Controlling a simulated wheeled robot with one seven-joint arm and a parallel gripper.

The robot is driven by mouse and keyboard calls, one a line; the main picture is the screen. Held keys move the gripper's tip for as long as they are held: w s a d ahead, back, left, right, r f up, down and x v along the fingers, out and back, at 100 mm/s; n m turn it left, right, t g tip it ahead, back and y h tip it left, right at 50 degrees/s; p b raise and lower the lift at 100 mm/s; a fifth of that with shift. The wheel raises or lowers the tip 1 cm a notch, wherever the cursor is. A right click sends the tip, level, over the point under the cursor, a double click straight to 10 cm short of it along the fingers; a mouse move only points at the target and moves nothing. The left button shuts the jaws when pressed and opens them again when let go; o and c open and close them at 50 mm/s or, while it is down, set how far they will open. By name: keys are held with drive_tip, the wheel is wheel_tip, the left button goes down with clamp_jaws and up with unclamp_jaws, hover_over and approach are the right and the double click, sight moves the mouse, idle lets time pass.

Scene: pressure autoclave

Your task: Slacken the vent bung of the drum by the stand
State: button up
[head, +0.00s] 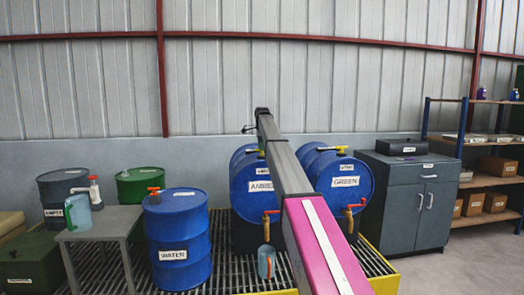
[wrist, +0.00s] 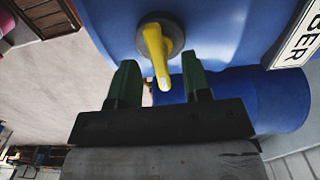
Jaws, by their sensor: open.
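The blue drum labelled AMBER (head: 243,190) lies on its side on a rack, partly hidden behind my arm. In the wrist view its blue surface (wrist: 105,20) fills the top, with part of the label at the right. A yellow lever-like vent bung (wrist: 157,50) sits in a dark round seat on it and points down the picture. My gripper (wrist: 160,63) is open, with one green finger on each side of the bung's free end. I see no clear contact. In the head view the gripper is not clearly visible at the arm's far end.
A blue drum labelled GREEN (head: 346,196) lies to the right, with a yellow-handled fitting on top. An upright WATER drum (head: 178,235) and a small grey table (head: 108,217) stand left. A grey cabinet (head: 405,210) stands right. A jug (head: 266,262) is below the AMBER drum's red tap (head: 271,213).

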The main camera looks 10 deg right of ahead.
drive_tip(key=shift+f, duration=0.9)
clamp_jaws()
